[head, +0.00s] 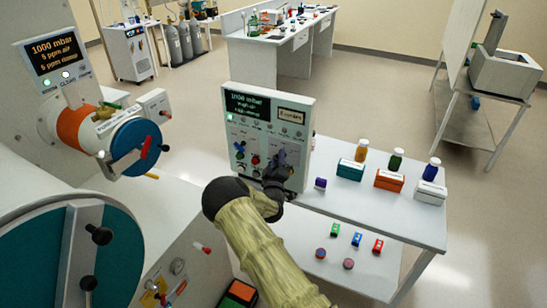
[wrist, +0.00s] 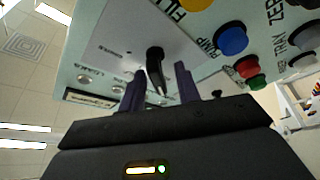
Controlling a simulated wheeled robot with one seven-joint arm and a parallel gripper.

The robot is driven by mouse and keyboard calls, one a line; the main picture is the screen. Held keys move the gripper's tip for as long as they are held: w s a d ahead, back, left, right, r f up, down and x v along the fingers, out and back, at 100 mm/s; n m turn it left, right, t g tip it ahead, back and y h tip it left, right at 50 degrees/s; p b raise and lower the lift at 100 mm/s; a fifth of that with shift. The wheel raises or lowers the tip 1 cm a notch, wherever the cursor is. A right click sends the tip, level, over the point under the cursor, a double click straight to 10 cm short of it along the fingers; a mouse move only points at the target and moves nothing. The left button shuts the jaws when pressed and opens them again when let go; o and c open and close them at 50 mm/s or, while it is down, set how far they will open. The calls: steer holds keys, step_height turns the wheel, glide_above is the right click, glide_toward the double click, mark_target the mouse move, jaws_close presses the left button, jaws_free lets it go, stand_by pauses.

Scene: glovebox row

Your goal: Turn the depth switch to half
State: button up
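The upright control panel (head: 234,148) stands on the bench, with a display, indicator lamps and knobs. My gripper (head: 276,172) is at the lower right of its face and hides that part in the head view. In the wrist view, a black switch with a long pointed handle (wrist: 155,68) sits on the panel; I take it as the depth switch, but its label is not readable. My gripper (wrist: 160,82) is open there, one dark purple finger on each side of the handle, with gaps visible. The handle points down in the wrist picture, tilted slightly right.
Near the switch are a blue button (wrist: 231,38), a red button (wrist: 247,67) and a yellow button (wrist: 197,4). Right of the panel, bottles and boxes (head: 389,180) stand on the white bench (head: 405,217). Glovebox ports (head: 128,147) are at left.

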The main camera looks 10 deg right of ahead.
steer(key=shift+w, duration=0.2)
steer(key=shift+c, duration=0.4)
jaws_close()
